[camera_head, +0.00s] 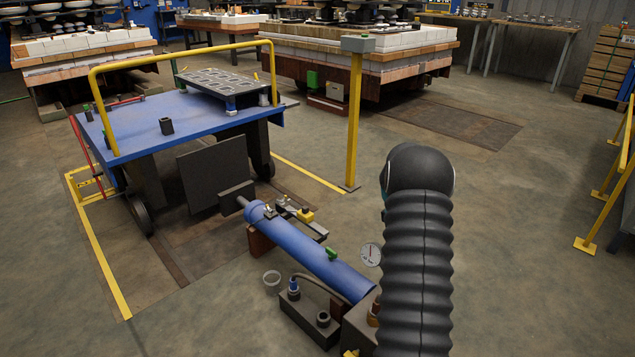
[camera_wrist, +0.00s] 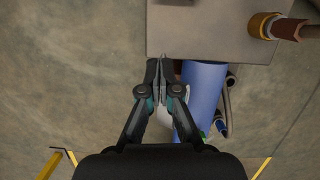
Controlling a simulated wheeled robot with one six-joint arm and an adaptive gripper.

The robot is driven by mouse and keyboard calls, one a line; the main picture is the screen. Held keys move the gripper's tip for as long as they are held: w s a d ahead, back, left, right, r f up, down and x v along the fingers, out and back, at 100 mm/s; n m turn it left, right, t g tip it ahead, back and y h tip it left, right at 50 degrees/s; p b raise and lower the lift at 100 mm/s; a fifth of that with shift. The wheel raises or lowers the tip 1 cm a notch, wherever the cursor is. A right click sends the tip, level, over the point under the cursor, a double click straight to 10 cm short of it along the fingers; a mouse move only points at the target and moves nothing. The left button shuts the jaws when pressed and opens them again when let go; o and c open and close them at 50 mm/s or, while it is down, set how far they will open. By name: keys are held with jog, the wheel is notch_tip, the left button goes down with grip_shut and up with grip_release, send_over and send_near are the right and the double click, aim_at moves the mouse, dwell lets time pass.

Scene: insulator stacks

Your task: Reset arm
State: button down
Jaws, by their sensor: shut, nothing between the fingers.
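My gripper (camera_wrist: 162,75) shows in the wrist view with its fingers together and nothing between them. It points down over the floor and the edge of a grey block (camera_wrist: 200,28). A blue cylinder (camera_wrist: 203,90) lies just right of the fingertips in that view. In the head view my black ribbed arm stands at the right of centre and hides my gripper.
A blue cart (camera_head: 140,115) with a yellow rail stands at the left. A yellow post (camera_head: 354,120) is at the centre. Brick-lined platforms (camera_head: 360,62) stand at the back. A yellow railing (camera_head: 610,180) is at the right. Open floor (camera_head: 510,210) lies right of my arm.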

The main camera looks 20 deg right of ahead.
jog(key=s+a+m+y, duration=0.1)
jog(key=s+a+m, duration=0.4)
jog(key=s+a+r+t+p, duration=0.1)
jog(key=s+a+r+t, duration=0.1)
jog(key=s+a+r, duration=0.5)
jog(key=s+a+r+t+p, duration=0.1)
jog(key=s+a+r+t, duration=0.2)
jog(key=s+a+r, duration=0.5)
jog(key=s+a+r+t+p, duration=0.1)
jog(key=s+a+r+t, duration=0.2)
jog(key=s+a+r, duration=0.4)
jog(key=a+r, duration=0.8)
jog(key=a, duration=0.2)
jog(key=shift+s, duration=0.35)
jog(key=c, duration=1.9)
grip_release()
